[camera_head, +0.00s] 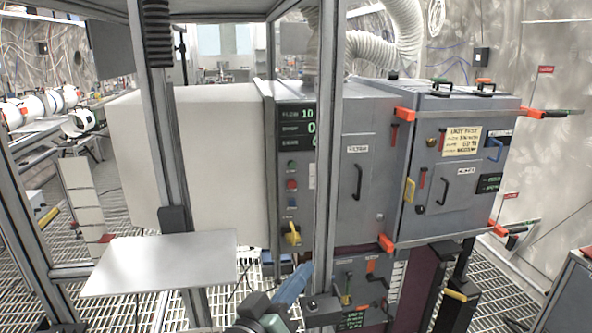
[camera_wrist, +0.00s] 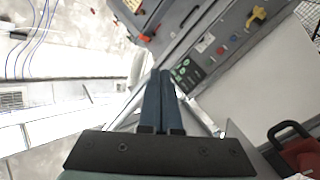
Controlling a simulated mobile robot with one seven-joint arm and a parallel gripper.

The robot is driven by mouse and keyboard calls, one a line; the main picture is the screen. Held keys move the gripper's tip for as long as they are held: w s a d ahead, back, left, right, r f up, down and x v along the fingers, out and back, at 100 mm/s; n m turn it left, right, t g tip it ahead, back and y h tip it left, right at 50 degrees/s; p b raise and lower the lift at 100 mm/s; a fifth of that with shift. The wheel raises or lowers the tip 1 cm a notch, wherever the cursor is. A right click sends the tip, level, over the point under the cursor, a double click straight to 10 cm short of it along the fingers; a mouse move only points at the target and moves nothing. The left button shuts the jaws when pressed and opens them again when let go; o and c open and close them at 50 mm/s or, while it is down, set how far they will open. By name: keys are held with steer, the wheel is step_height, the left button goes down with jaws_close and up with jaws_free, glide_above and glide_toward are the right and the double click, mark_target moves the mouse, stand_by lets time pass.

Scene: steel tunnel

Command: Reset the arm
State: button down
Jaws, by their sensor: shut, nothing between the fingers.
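My gripper (camera_wrist: 160,74) shows in the wrist view with its two long dark blue fingers side by side and shut, with nothing between them. In the head view, my gripper (camera_head: 303,270) is at the bottom middle, its blue fingers slanting up to the right. It is low in front of the grey cabinet (camera_head: 370,190), beside a metal frame post (camera_head: 325,170). Part of my arm shows at the bottom edge. I cannot tell the exact gap between the fingers and the post.
A flat metal plate (camera_head: 160,263) juts out at lower left. A large pale box (camera_head: 185,160) adjoins the cabinet. A control panel (camera_head: 294,165) has buttons and a yellow switch. Orange-tipped parts (camera_head: 548,113) stick out at right. The grated floor (camera_head: 85,215) shows at left.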

steer(key=s+r+m+t+y+p, duration=0.1)
steer(key=s+r+t+y, duration=0.15)
steer(key=r, duration=0.95)
steer(key=s+r+m+t+y+p, duration=0.1)
steer(key=s+r+t+y, duration=0.15)
steer(key=r, duration=0.85)
steer(key=s+r+n+t+y, duration=0.1)
steer(key=s+r+t+y, duration=0.3)
steer(key=s+r, duration=0.9)
step_height(320, 180, up, 4)
steer(key=shift+s+a+f+t+p, duration=0.2)
steer(key=shift+a+t+p, duration=0.1)
steer(key=shift+t, duration=0.9)
